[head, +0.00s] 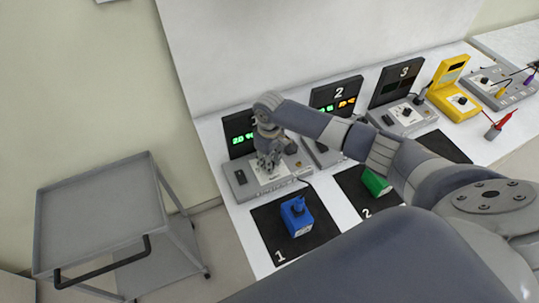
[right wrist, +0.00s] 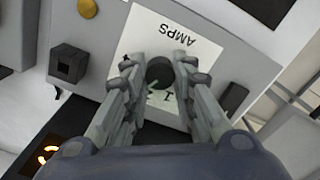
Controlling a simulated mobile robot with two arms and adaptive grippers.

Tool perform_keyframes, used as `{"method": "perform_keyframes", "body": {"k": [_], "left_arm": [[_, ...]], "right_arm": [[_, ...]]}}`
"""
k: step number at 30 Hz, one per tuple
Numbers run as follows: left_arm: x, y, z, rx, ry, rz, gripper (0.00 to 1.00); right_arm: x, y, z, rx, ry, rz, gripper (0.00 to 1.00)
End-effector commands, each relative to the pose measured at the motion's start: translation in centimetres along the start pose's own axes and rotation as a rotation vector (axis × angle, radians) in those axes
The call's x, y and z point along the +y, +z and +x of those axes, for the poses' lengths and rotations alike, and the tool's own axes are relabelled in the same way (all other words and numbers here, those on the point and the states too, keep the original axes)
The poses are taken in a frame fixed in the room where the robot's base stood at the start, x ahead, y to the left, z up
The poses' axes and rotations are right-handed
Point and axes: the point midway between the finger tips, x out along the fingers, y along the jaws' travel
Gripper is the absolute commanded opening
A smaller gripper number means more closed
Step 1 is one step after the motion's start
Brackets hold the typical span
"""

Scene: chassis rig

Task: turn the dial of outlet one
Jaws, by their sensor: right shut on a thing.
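Outlet one is the grey unit (head: 243,188) at the left end of the bench, with a black display (head: 238,133) showing green digits, partly hidden by my arm. Its black dial (right wrist: 160,72) sits on a white plate marked AMPS (right wrist: 185,38) in the right wrist view. My right gripper (head: 268,163) reaches down onto this plate from above. In the right wrist view its fingers (right wrist: 157,76) are on both sides of the dial, shut on it. The dial is hidden by the gripper in the head view. My left gripper is not in view.
A blue block (head: 297,217) stands on black mat 1, and a green block (head: 376,183) lies on mat 2. Outlet two's display (head: 337,95) is lit; outlet three's (head: 397,82) is dark. A yellow meter (head: 452,88) stands further right. A grey cart (head: 100,205) is at left.

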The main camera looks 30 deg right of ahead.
Motion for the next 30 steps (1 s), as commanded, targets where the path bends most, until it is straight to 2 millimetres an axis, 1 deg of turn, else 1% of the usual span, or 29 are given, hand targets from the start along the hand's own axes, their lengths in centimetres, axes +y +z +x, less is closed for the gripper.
{"method": "perform_keyframes", "body": {"k": [1,9,17,29,30], "left_arm": [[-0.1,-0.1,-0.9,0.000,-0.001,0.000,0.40],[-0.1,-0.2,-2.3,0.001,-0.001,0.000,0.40],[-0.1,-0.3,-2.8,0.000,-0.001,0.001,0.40],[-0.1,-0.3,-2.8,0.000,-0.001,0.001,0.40],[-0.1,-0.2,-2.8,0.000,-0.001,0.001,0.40]], "right_arm": [[0.0,-0.1,-0.5,0.002,-0.001,0.035,0.01],[0.0,-0.1,-0.4,0.004,0.000,0.182,0.01],[0.1,-0.2,-0.3,0.006,0.002,0.241,0.01],[0.2,-0.3,-0.2,0.008,0.002,0.247,0.01],[0.2,-0.3,-0.3,0.008,0.002,0.247,0.29]]}}
